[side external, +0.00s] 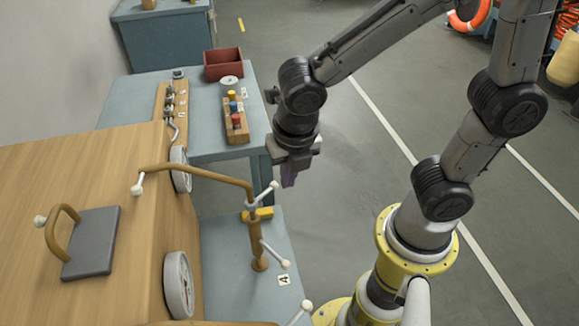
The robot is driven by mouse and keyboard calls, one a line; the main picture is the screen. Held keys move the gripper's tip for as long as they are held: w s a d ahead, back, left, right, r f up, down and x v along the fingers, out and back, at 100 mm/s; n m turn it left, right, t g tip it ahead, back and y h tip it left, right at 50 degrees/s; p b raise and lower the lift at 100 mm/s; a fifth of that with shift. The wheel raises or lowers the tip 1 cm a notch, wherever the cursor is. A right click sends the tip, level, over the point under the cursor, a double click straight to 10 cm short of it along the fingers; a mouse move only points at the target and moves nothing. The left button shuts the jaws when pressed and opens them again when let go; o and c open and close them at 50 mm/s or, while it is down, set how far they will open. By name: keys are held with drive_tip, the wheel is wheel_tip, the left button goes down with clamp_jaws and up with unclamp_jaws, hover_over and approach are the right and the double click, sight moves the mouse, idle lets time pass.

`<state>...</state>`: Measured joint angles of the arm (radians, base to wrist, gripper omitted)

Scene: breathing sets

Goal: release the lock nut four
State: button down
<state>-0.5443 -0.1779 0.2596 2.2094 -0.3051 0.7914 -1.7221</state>
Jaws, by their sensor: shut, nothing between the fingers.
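A wooden post (258,236) stands on the blue-grey bench beside a small card marked 4 (284,280). Low on the post a bar with a white ball end (285,264) sticks out to the right; it looks like the lock nut's handle. A brown arm (200,171) with a white knob runs left from the post's top, where another white-ended bar (265,192) crosses. My gripper (289,181) is shut and empty, pointing down. It appears above and right of the post in the picture, apart from it. The nut itself is not clearly distinguishable.
Round gauges (178,285) stand along the wooden cabinet (90,170) at left. Behind are a rack of coloured pegs (236,125) and a red-brown box (222,64). Open floor lies to the right.

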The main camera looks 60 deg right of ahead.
drive_tip(key=shift+v, duration=1.45)
drive_tip(key=s+d+r+m+t, duration=0.1)
drive_tip(key=s+d+r+m, duration=0.2)
drive_tip(key=m, duration=1.1)
drive_tip(key=s+d+r+m+t+y, duration=0.1)
drive_tip(key=s+d+m, duration=0.4)
drive_tip(key=m, duration=0.9)
wheel_tip(320, 180, up, 2)
drive_tip(key=shift+d+r+t+y, duration=0.2)
drive_tip(key=shift+d+t+y, duration=0.1)
drive_tip(key=shift+d+t, duration=0.65)
